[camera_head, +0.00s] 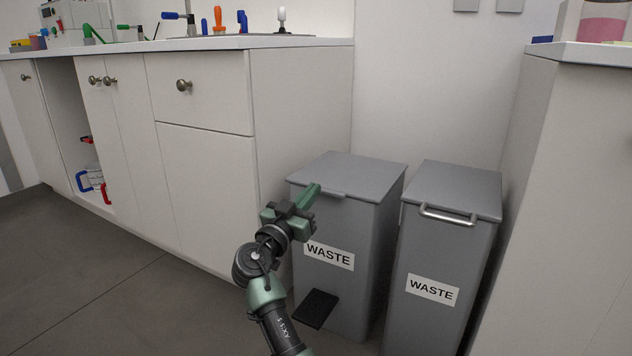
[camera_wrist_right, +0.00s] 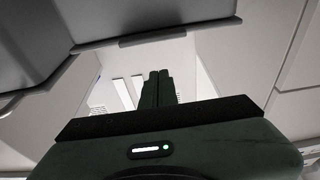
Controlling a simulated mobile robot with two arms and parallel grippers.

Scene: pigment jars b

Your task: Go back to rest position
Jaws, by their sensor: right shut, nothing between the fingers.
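My right gripper (camera_head: 307,196) is in the middle of the head view, in front of the left waste bin (camera_head: 372,187). Its green fingers are shut with nothing between them and point up toward the bin's lid edge. In the right wrist view the two dark fingers (camera_wrist_right: 157,88) stand close together and empty. The left waste bin is grey, with its lid shut, a white WASTE label and a black pedal (camera_head: 315,308). I cannot tell whether the gripper touches the bin. My left gripper is not in view.
A second grey waste bin (camera_head: 445,240) with a metal handle stands to the right. White cabinets (camera_head: 205,190) with a worktop run along the left; another cabinet (camera_head: 565,200) closes off the right. Grey floor (camera_head: 90,290) is clear at lower left.

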